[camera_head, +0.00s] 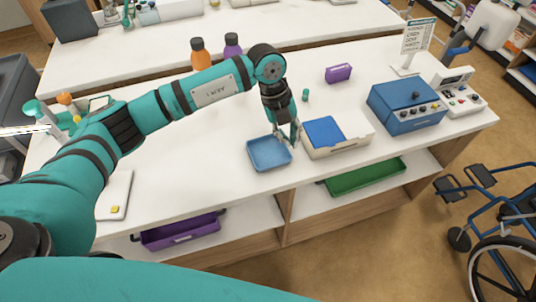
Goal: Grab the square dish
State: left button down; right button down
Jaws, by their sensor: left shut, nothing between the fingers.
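The square dish (268,155) is a shallow blue tray with a lighter rim. It lies on the white counter (200,160) near the front edge. My left gripper (288,141) points down at the dish's right side, with its fingertips at or just above the right rim. The fingers are shut and hold nothing. I cannot tell whether they touch the dish. My right gripper is not in view.
A cream box with a blue top (350,143) stands close to the dish's right. A blue device (406,108) and a white device (458,92) stand farther right. Orange (200,55) and purple (232,46) bottles stand behind. The counter left of the dish is clear.

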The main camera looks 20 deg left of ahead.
aim_at(268, 161)
pick_arm(q)
jog(key=w+a+n+y, duration=0.1)
jog(key=w+a+y, duration=0.15)
jog(key=a, duration=0.55)
jog(key=shift+y, duration=0.45)
jog(key=f, duration=0.2)
jog(key=f+p, duration=0.1)
jog(key=f, duration=0.2)
jog(key=f+p, duration=0.1)
jog(key=f, duration=0.2)
jog(key=shift+s+d+f, duration=0.2)
jog(key=shift+s, duration=0.15)
jog(key=shift+s+d+p, duration=0.95)
jog(key=shift+s+p, duration=0.3)
jog(key=shift+s+d+f, duration=0.1)
jog(key=shift+s+d, duration=0.15)
jog(key=shift+s, duration=0.15)
jog(key=shift+f, duration=0.1)
